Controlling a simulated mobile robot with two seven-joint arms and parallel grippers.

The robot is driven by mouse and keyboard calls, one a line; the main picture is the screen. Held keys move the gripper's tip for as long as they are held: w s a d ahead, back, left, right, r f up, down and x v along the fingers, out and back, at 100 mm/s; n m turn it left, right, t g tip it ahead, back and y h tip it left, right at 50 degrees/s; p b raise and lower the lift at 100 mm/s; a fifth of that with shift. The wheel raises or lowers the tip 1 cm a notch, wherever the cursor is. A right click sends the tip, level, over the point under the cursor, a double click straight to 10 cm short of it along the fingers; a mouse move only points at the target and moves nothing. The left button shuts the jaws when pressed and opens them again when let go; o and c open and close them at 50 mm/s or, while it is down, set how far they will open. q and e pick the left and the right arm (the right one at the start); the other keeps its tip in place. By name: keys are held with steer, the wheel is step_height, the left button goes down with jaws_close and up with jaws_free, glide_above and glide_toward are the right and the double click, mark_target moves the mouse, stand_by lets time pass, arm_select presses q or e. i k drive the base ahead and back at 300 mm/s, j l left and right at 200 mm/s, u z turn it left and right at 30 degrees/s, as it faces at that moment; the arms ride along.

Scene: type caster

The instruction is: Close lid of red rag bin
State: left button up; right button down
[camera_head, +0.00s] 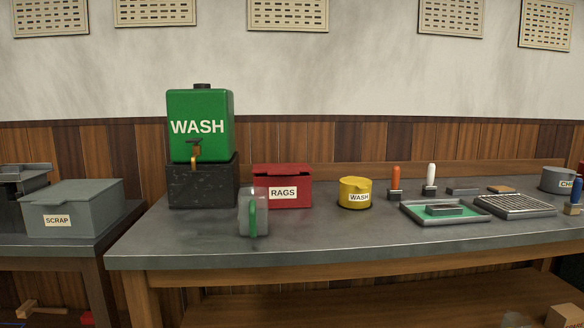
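The red rag bin (300,195) is a box with a white RAGS label on its front. It stands upright on the grey workbench, just right of the black block under the green wash tank. Its red lid (282,170) lies over the top and looks down or nearly down. Neither of my grippers is in view.
The green wash tank (200,112) stands on a black block (203,187) left of the bin. A yellow wash can (354,190) stands to the right, with trays (416,218) beyond. A grey scrap bin (75,207) is on the left table. Bench before the red bin is mostly clear.

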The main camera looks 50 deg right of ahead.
mark_target(281, 169)
steer(key=k+l, duration=0.15)
steer(key=l, duration=0.3)
steer(key=k+l+u, duration=0.1)
steer(key=l, duration=0.3)
steer(key=k+l, duration=0.25)
steer(key=l, duration=0.15)
steer(key=k+l+u, duration=0.1)
steer(key=l, duration=0.35)
steer(key=k+l, duration=0.25)
steer(key=l, duration=0.15)
steer(key=k+l+u, duration=0.1)
steer(key=l, duration=0.3)
steer(key=k, duration=0.05)
